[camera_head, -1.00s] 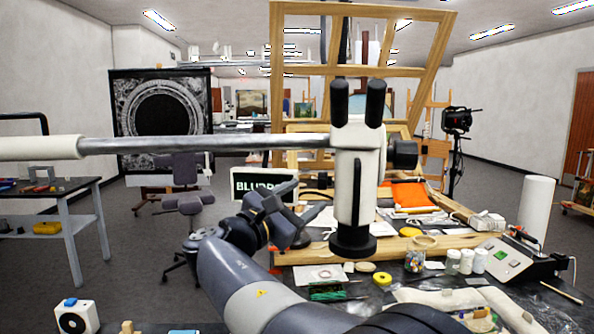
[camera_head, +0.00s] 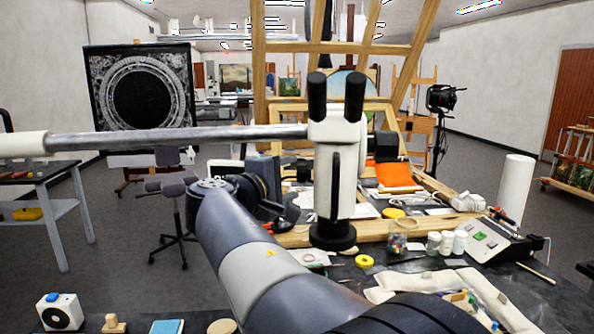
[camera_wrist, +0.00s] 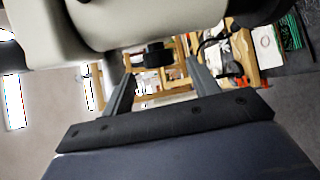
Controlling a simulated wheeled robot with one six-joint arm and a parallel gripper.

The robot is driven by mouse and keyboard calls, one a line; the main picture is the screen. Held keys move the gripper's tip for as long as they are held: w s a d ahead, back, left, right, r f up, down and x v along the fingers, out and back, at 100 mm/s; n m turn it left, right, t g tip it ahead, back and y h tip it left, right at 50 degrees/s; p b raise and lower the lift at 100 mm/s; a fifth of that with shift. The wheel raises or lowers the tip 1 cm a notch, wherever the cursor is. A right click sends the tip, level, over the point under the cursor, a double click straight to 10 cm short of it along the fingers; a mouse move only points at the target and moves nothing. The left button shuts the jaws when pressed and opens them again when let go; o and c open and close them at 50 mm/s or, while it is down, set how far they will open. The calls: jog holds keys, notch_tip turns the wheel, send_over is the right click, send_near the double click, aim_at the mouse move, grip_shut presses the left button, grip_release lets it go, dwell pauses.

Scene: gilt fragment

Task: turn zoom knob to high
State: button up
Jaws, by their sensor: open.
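The microscope (camera_head: 338,165) is cream with two black eyepieces and a black lower end, held on a long metal boom (camera_head: 180,138). A black knob (camera_head: 386,146) sticks out from the right side of its head. In the wrist view my gripper (camera_wrist: 160,68) is open, its two grey fingers apart and nothing held between them. A black round part (camera_wrist: 155,56) shows just beyond the fingertips, under a cream body; I cannot tell whether it is the knob. In the head view my arm reaches to the left of the microscope, and the fingers are not clear.
The dark workbench (camera_head: 470,285) holds several jars (camera_head: 440,243), a grey control box (camera_head: 490,240), a white cylinder (camera_head: 513,192) and cream padded rolls. A wooden frame (camera_head: 330,50) stands behind the microscope. A side table (camera_head: 45,185) is at the left, with open floor between.

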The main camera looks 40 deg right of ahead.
aim_at(300, 175)
jog(key=p+x, duration=0.1)
jog(key=x, duration=0.4)
jog(key=shift+c, duration=0.6)
jog(key=c, duration=0.9)
jog(key=shift+o, duration=0.2)
